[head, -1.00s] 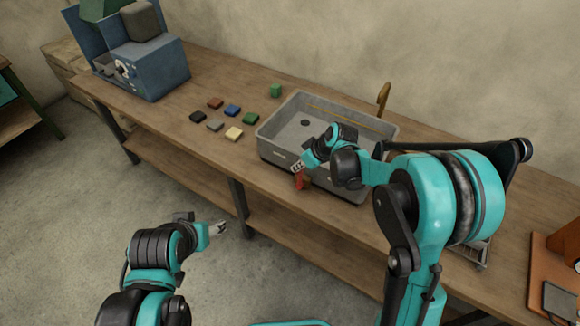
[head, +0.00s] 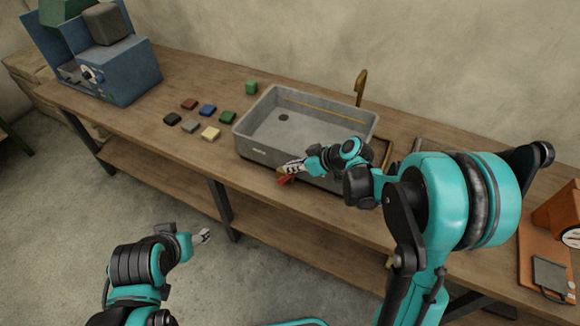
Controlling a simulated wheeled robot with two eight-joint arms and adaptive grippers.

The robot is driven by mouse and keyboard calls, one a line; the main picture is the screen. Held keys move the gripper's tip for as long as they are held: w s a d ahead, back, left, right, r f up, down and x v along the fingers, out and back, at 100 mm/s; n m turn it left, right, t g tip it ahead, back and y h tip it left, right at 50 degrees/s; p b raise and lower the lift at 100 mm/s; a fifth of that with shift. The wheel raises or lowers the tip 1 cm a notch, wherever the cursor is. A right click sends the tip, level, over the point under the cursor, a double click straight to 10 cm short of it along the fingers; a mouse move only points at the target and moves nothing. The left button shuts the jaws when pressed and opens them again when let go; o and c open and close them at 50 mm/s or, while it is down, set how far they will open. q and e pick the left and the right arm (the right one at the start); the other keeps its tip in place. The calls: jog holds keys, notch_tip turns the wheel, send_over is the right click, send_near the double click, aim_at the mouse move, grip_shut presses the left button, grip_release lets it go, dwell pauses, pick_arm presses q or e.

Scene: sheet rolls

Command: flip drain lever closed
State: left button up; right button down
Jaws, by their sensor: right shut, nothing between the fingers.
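The grey sink basin (head: 262,154) stands on the wooden workbench with a dark drain hole (head: 283,117) in its floor. A small red lever (head: 286,181) sticks out at the basin's front side, low near the bench top. My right gripper (head: 289,169) is shut and empty, right at the red lever and partly covering it. I cannot tell whether they touch. My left gripper (head: 205,237) is low in front of the bench, away from the basin; its fingers are too small to judge.
A brass tap (head: 361,86) rises behind the basin. A blue machine (head: 120,75) stands at the far left. An orange board (head: 541,255) lies at the right.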

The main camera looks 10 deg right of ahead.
dwell(0.3)
jog(key=w+r+p, duration=0.1)
jog(key=w+a+r+p, duration=0.1)
jog(key=r, duration=0.1)
jog(key=shift+a+r, duration=0.15)
jog(key=shift+a, duration=0.05)
jog(key=f+p+v, duration=0.1)
jog(key=p+v, duration=0.1)
jog(key=v, duration=0.6)
jog(key=shift+s+d+r, duration=0.3)
jog(key=shift+s+d, duration=0.1)
jog(key=shift+s, duration=0.1)
